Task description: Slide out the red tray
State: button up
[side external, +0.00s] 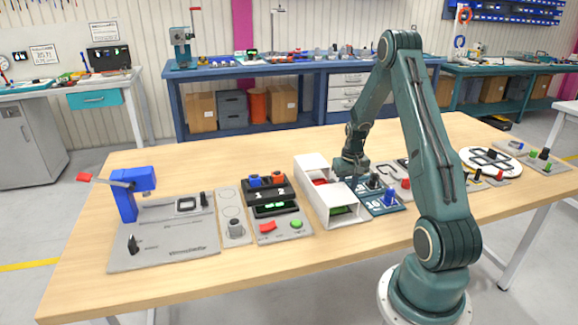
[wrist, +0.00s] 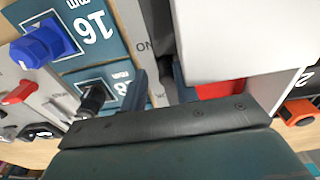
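The red tray (side external: 320,181) shows as a red patch inside a white open-fronted housing (side external: 313,163) in the side view. In the wrist view, part of the red tray (wrist: 222,91) shows below the edge of the white housing (wrist: 225,40). My gripper (side external: 349,172) is low, just right of the housing, with its tips partly hidden in the side view. In the wrist view, my gripper (wrist: 160,90) has its two fingers apart, left of the red part, and I see nothing held between them. Most of the tray is hidden by the housing.
A green piece (side external: 340,210) sits in the housing's near part.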

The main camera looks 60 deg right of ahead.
jog(key=a, duration=0.1)
jog(key=s, duration=0.1)
jog(key=a+y, duration=0.1)
jog(key=shift+s+a+f+g, duration=0.3)
jog(key=shift+a, duration=0.05)
notch_tip(320, 180, up, 7)
jog(key=shift+d, duration=0.15)
jog(key=c, duration=0.7)
jog(key=shift+w+d, duration=0.1)
jog(key=shift+w, duration=0.05)
grip_shut()
jog(key=shift+w+d+r+g, duration=0.15)
jog(key=shift+w+d+r, duration=0.25)
jog(key=shift+w+d, duration=0.3)
jog(key=shift+w+d+r+g, duration=0.15)
jog(key=shift+w+d+r, duration=0.2)
jog(key=shift+w+d, duration=0.25)
jog(key=shift+w+d+r+y, duration=0.3)
jog(key=shift+w+d+r, duration=0.15)
jog(key=shift+w+d, duration=0.15)
